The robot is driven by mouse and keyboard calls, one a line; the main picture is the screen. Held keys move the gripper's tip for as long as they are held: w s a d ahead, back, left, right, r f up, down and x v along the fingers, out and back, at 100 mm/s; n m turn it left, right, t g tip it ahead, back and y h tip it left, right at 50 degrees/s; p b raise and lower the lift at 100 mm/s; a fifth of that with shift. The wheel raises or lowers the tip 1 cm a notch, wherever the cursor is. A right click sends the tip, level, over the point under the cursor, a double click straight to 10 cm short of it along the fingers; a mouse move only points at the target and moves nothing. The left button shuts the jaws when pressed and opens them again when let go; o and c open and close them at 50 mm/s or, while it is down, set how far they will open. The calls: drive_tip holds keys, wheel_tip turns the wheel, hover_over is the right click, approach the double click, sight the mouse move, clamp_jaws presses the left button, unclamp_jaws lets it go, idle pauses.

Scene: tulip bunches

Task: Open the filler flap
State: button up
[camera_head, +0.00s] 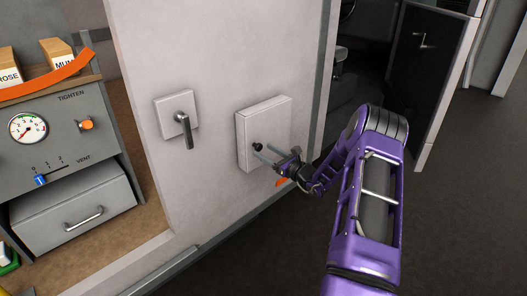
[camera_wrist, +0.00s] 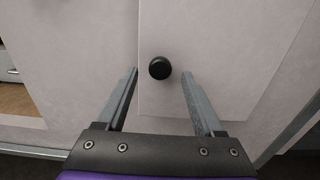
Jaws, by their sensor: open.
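The filler flap (camera_head: 264,121) is a white rectangular panel standing out from the pale wall, and it looks shut. It carries a small black round knob (camera_head: 257,147) near its lower left part. In the wrist view the flap (camera_wrist: 210,50) fills the middle, with the black knob (camera_wrist: 159,68) near its left edge. My gripper (camera_head: 264,152) is open in front of the flap, low by the knob. In the wrist view my gripper (camera_wrist: 160,82) has one finger on each side of the knob, with gaps on both sides. Neither finger touches the knob there.
A grey lever handle (camera_head: 184,128) on a white plate is left of the flap. Further left are a gauge panel (camera_head: 60,128) and a drawer (camera_head: 75,212). An orange piece (camera_head: 281,182) shows below the flap. Dark floor (camera_head: 250,255) is clear at the front.

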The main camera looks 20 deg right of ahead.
drive_tip(key=shift+x, duration=0.95)
drive_tip(key=shift+c, duration=0.2)
clamp_jaws()
idle(0.6)
